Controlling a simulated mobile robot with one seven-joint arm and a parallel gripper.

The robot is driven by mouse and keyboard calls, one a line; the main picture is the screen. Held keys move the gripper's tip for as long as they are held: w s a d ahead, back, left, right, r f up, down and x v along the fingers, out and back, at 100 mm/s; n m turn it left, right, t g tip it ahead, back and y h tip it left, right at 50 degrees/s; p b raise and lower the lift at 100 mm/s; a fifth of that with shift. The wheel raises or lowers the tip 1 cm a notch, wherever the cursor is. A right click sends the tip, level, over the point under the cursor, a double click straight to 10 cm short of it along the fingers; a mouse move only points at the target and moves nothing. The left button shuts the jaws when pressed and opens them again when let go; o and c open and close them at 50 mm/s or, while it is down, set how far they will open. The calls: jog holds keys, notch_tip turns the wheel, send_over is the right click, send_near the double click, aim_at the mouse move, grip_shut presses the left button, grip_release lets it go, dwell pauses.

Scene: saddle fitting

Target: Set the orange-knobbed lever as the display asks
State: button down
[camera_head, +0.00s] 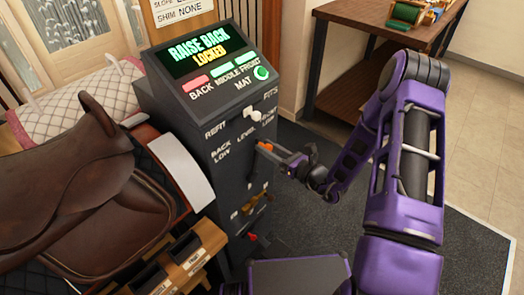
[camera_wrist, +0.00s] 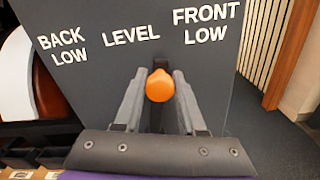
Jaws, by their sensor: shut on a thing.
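The orange-knobbed lever (camera_head: 265,146) is on the front face of the dark console (camera_head: 185,115). In the wrist view the orange knob (camera_wrist: 160,85) stands under the word LEVEL, between the BACK LOW and FRONT LOW labels. My gripper (camera_head: 272,150) reaches in from the right, its fingers on either side of the knob; in the wrist view my gripper (camera_wrist: 158,80) is shut on it. The lever's shaft is mostly hidden behind the knob. The display (camera_head: 200,48) reads RAISE BACK in green and LOCKED in yellow.
Below the display, the BACK lamp (camera_head: 196,83) is red, while the MIDDLE and FRONT lamps and the MAT button (camera_head: 261,73) are green. A brown saddle (camera_head: 75,190) stands left; a wooden table (camera_head: 385,30) is behind.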

jog(key=shift+w+d+f+m, duration=0.25)
jog(key=shift+w+d+m, duration=0.3)
jog(key=shift+d+m, duration=0.1)
jog(key=shift+w+d+f+m, duration=0.25)
jog(key=shift+w+d+m, duration=0.25)
jog(key=shift+m, duration=0.15)
jog(key=c, duration=0.5)
grip_release()
jog(key=p+v, duration=0.1)
jog(key=v, duration=1.6)
jog(key=shift+s+d+r, duration=0.1)
jog(key=shift+d, duration=0.05)
